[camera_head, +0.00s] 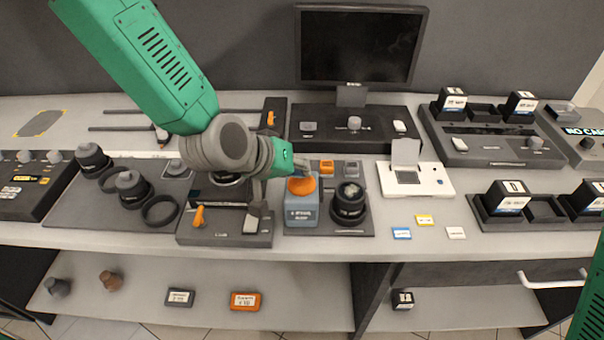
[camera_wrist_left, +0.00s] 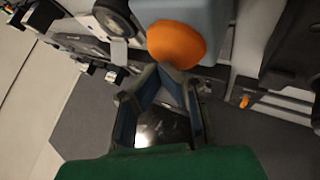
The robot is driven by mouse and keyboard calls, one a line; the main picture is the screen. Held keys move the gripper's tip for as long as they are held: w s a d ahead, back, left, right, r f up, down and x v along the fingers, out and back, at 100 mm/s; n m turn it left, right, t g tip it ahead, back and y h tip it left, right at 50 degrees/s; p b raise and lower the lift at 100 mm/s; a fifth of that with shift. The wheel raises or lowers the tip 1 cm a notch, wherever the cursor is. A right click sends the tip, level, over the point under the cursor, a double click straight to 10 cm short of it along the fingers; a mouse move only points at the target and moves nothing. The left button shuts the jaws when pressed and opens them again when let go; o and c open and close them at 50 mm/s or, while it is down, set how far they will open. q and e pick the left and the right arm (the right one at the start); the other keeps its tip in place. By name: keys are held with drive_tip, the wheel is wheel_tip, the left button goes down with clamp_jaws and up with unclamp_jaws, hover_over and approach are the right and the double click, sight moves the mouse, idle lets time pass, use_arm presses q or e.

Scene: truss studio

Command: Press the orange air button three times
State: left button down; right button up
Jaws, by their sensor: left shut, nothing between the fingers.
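The orange air button (camera_head: 302,186) is a dome on top of a grey-blue box (camera_head: 301,212) with a white label on its front. The box stands near the front edge of the counter. My left gripper (camera_head: 299,170) is shut and empty, just above and behind the button in the head view. In the left wrist view the button (camera_wrist_left: 177,44) shows large, and the shut fingertips (camera_wrist_left: 168,68) meet close to its lower edge. I cannot tell whether they touch it. My right gripper is out of view.
A white device with an open lid (camera_head: 414,180) and small colored cards lie to the right. A monitor (camera_head: 358,45) stands behind.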

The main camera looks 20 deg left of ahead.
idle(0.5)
use_arm(q)
drive_tip(key=shift+r+p, duration=1.1)
drive_tip(key=shift+r, duration=0.05)
wheel_tip(320, 180, up, 5)
drive_tip(key=p, duration=0.4)
drive_tip(key=shift+f, duration=0.1)
